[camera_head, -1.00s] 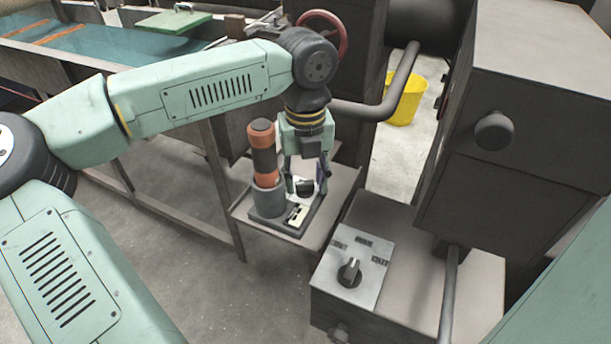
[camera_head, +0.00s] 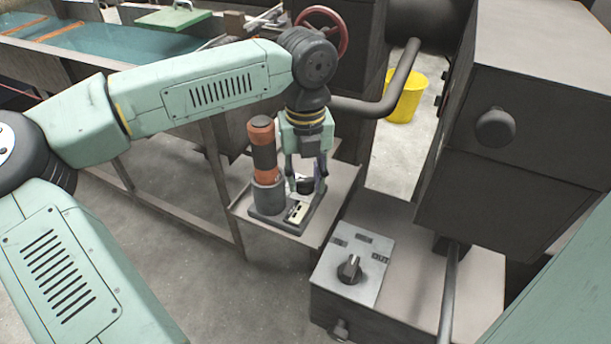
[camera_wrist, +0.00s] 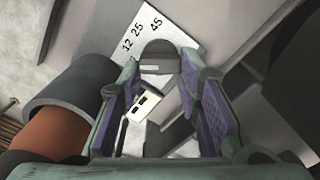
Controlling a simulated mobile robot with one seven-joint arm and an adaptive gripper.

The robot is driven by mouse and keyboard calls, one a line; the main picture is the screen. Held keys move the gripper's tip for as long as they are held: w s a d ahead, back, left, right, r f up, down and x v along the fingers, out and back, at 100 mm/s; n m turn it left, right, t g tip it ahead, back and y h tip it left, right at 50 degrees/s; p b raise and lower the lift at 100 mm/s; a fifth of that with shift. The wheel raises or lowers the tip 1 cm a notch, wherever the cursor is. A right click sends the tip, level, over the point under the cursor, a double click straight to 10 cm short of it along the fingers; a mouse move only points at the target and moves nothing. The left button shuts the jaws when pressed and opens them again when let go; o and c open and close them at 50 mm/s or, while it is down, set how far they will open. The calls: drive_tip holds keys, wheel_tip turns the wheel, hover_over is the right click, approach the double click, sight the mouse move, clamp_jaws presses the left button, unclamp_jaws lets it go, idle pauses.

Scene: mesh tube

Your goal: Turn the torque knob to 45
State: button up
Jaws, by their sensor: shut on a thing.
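My gripper (camera_head: 305,172) points down over the tool stand (camera_head: 268,222) on a small shelf. Its fingers are shut on a dark round knob (camera_head: 304,186). In the wrist view the knob (camera_wrist: 158,58) sits between the two fingers (camera_wrist: 160,88) and bears a short light mark. A white scale plate (camera_wrist: 120,22) beyond it reads 12, 25 and 45 from left to right. The knob's exact setting cannot be told. A small cream part with dark slots (camera_wrist: 143,104) lies below the knob in that view and shows on the stand in the head view (camera_head: 297,212).
An orange and black cylinder (camera_head: 263,150) stands upright in a grey cup (camera_head: 268,196), close left of my gripper. A metal box with another dark knob (camera_head: 350,268) is at front right. A large dark cabinet (camera_head: 535,130) stands at right, and a red handwheel (camera_head: 342,40) behind my wrist.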

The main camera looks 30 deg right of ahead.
sight(305, 182)
drive_tip(key=shift+f+m, duration=0.15)
drive_tip(key=shift+m, duration=0.25)
drive_tip(key=shift+m+b, duration=0.3)
drive_tip(key=shift+b, duration=0.05)
drive_tip(key=o, duration=0.9)
drive_tip(key=shift+c, duration=0.2)
drive_tip(key=shift+r, duration=0.25)
wheel_tip(305, 182, up, 12)
drive_tip(key=shift+f, duration=0.1)
